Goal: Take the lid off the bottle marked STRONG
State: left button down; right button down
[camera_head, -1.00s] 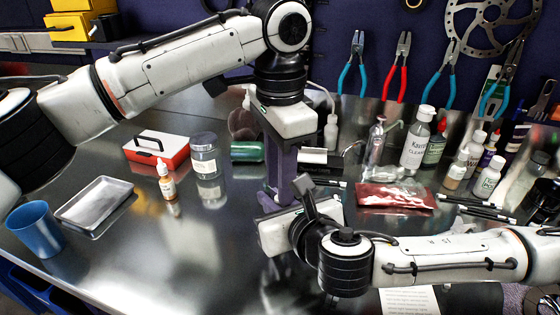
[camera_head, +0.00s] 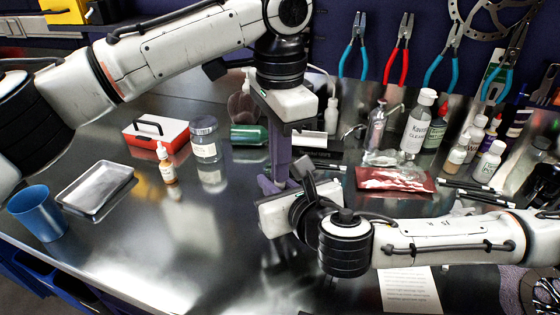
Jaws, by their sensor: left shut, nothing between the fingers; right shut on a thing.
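My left gripper (camera_head: 277,180) points down over the middle of the bench, with its fingers closed and nothing seen between them. My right gripper (camera_head: 290,208) lies low just in front of and below it. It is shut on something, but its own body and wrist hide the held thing. The two grippers overlap in the picture, and I cannot tell whether they touch. I cannot read the word STRONG on any bottle. Several labelled bottles stand at the right, including a large clear-and-white one (camera_head: 417,124) and a small white one (camera_head: 488,162).
A red and white case (camera_head: 157,134), a jar (camera_head: 204,140), a dropper bottle (camera_head: 166,165), a metal tray (camera_head: 94,190) and a blue cup (camera_head: 36,212) stand at the left. A red packet (camera_head: 395,180) lies behind my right arm. The front-left bench is clear.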

pick_arm(q)
jog(key=n, duration=0.4)
jog(key=c, duration=2.5)
grip_release()
jog(key=o, duration=0.4)
